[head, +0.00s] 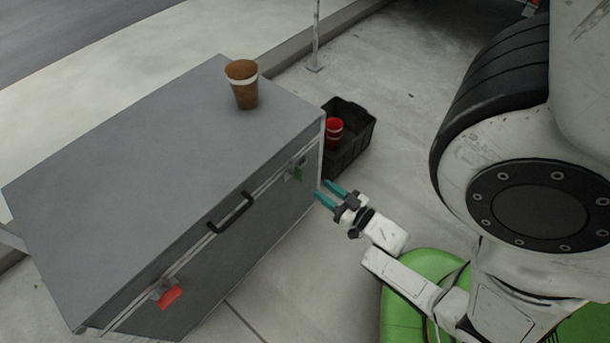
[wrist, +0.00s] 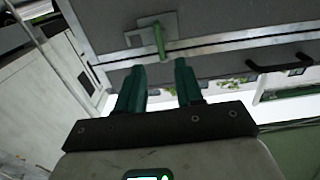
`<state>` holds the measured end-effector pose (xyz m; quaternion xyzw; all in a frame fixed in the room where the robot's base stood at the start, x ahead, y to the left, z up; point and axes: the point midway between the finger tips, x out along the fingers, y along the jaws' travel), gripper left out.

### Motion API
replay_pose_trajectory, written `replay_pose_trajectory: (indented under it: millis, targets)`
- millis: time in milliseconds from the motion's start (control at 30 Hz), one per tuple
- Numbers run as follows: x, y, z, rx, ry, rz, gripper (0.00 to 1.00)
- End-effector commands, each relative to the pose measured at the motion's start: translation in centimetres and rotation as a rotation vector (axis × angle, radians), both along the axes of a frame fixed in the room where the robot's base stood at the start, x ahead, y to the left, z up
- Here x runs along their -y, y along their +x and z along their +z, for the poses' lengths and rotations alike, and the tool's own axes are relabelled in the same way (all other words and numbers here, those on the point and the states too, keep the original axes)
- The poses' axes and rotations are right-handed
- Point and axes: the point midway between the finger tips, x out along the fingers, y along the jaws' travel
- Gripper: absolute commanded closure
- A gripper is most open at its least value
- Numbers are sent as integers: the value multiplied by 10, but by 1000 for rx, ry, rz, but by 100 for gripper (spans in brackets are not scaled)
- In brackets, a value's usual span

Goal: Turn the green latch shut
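The green latch (head: 298,173) is on the front face of a grey case (head: 150,150), near its right end. In the wrist view the green latch (wrist: 159,41) stands out from a grey plate and lies across the metal seam strip. My gripper (head: 325,193) is open and empty, with teal fingers pointing at the case, a little right of and below the latch. In the wrist view my gripper (wrist: 158,72) has its fingers apart, with the latch just beyond the gap between the tips. I see no contact.
A red latch (head: 170,296) and a black handle (head: 230,212) are on the same front face. A brown cup (head: 242,85) stands on the lid. A black crate (head: 358,130) with a red cup (head: 334,131) is behind the case's right end. Pavement in front is clear.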

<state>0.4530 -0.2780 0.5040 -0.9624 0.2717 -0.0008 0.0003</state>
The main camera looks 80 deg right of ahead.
Motion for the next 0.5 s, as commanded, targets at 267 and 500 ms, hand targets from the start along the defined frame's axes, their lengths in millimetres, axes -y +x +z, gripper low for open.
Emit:
replay_pose_trajectory:
  millis: [267, 500]
  targets:
    - [27, 45, 0, 2, -1, 0, 64]
    - [42, 69, 0, -1, 1, 1, 64]
